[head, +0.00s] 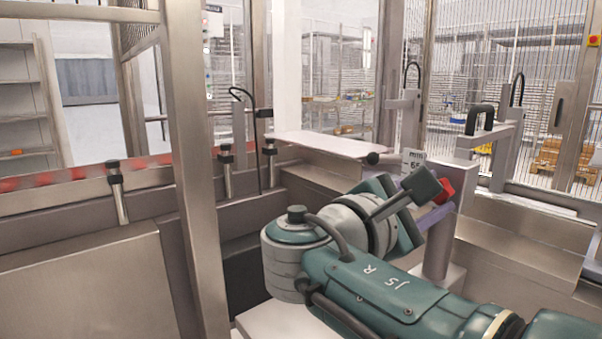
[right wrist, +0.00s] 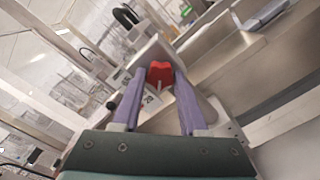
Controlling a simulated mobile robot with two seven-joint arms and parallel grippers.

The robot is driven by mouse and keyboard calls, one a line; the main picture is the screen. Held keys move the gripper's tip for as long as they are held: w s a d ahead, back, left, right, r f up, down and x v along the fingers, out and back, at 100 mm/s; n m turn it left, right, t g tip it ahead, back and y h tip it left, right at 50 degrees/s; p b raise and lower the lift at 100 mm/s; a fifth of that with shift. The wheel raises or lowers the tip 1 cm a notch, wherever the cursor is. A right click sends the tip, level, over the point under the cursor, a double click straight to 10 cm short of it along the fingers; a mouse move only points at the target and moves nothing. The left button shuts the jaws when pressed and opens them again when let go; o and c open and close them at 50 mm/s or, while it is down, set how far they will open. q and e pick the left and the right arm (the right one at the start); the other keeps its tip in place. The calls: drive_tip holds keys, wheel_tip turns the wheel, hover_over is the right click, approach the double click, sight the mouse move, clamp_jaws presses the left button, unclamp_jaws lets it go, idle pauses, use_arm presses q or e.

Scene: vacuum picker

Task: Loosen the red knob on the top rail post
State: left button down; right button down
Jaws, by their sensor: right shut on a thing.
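The red knob (head: 446,190) sits on the upper part of a grey metal post (head: 440,248), right of centre in the head view. In the right wrist view the knob (right wrist: 160,72) lies between the tips of two purple fingers. My right gripper (head: 437,198) reaches it from the left, with its arm entering from the lower right. The right gripper (right wrist: 158,77) is shut on the knob, one finger on each side. The wrist partly hides the knob and post in the head view. My left gripper is not in view.
A black handle (head: 480,118) stands on the bracket behind the post. A small white label (head: 413,160) is beside the wrist. A tall metal frame post (head: 190,150) rises on the left. A light flat plate (head: 325,144) lies behind the wrist.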

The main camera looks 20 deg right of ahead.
drive_tip(key=shift+f+n+p, duration=0.15)
drive_tip(key=shift+n+p, duration=0.55)
drive_tip(key=shift+n, duration=1.1)
drive_tip(key=shift+c, duration=2.2)
unclamp_jaws()
drive_tip(key=b+v, duration=0.1)
drive_tip(key=v, duration=0.9)
drive_tip(key=shift+d, duration=0.1)
